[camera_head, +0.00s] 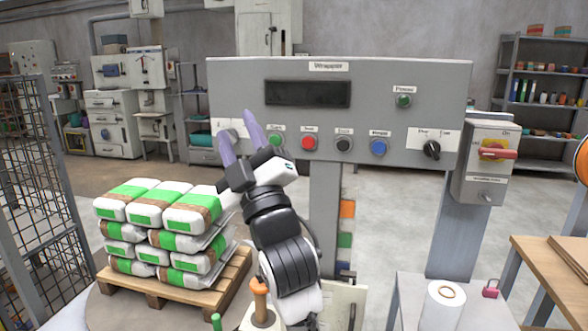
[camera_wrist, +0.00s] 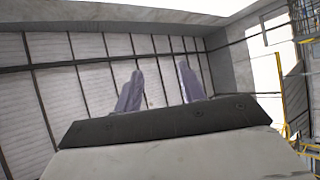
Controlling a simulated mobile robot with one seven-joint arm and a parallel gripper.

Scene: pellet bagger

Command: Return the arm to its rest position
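My gripper (camera_head: 236,142) is raised in the head view, its two purple fingers pointing up in front of the left part of the grey Wrapper control panel (camera_head: 340,180). The fingers are spread apart with nothing between them. The wrist view also shows the open gripper (camera_wrist: 158,90), with the ceiling behind the fingers. My black and white arm comes up from the bottom of the head view. I cannot tell whether the fingers touch the panel; they hide part of its left side.
A pallet (camera_head: 170,292) with stacked white and green bags stands at left, near a mesh fence (camera_head: 45,180). A switch box (camera_head: 487,160) with a red handle is at right. A stand (camera_head: 470,312) with a white roll (camera_head: 441,308) and a wooden table (camera_head: 552,262) are at lower right.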

